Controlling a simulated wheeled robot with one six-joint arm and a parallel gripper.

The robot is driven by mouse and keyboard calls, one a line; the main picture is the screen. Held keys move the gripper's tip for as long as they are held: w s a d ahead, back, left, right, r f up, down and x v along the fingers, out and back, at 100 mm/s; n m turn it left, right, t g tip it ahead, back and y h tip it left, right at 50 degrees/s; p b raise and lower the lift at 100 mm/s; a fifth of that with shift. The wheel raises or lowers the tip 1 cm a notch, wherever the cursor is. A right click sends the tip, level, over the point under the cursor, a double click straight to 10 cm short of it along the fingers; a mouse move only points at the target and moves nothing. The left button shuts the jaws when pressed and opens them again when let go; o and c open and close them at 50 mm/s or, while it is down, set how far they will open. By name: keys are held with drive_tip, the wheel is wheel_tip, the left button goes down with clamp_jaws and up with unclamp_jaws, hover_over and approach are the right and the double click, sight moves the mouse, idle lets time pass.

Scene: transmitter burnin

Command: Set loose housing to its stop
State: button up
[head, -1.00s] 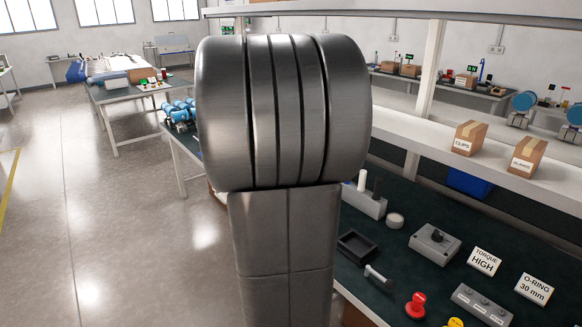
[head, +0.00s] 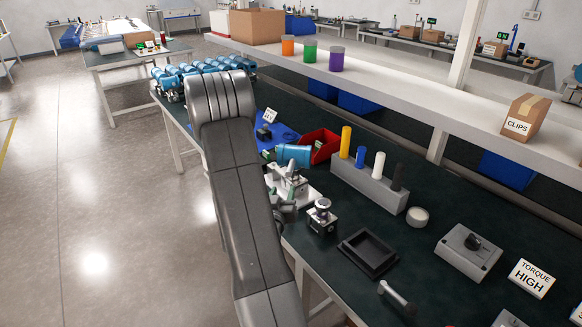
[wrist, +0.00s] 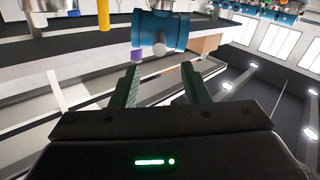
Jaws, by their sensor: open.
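A blue cylindrical housing (head: 293,154) lies on its side at a pale fixture (head: 304,196) on the dark green bench in the head view. Whether it rests fully in the fixture is hard to tell. A blue housing with a pale round stub also shows in the wrist view (wrist: 160,30), beyond the fingertips and not between them. My gripper (wrist: 160,84) is open and empty in the wrist view, with its two dark green fingers apart.
Several blue housings (head: 190,72) lie at the bench's far end. A red bin (head: 322,146) stands behind the fixture. A grey block with coloured pegs (head: 368,184), a silver device (head: 321,216) and a black tray (head: 368,254) stand to the right. A white shelf (head: 420,98) runs above.

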sight(291, 169)
drive_tip(key=w+d+p, duration=0.1)
drive_tip(key=w, duration=0.3)
drive_tip(key=w+p, duration=0.1)
drive_tip(key=w, duration=0.3)
drive_tip(key=w+d+p, duration=0.1)
drive_tip(key=w, duration=0.4)
drive_tip(key=shift+d, duration=0.3)
drive_tip(key=shift+r, duration=0.1)
drive_tip(key=shift+s, duration=0.1)
clamp_jaws()
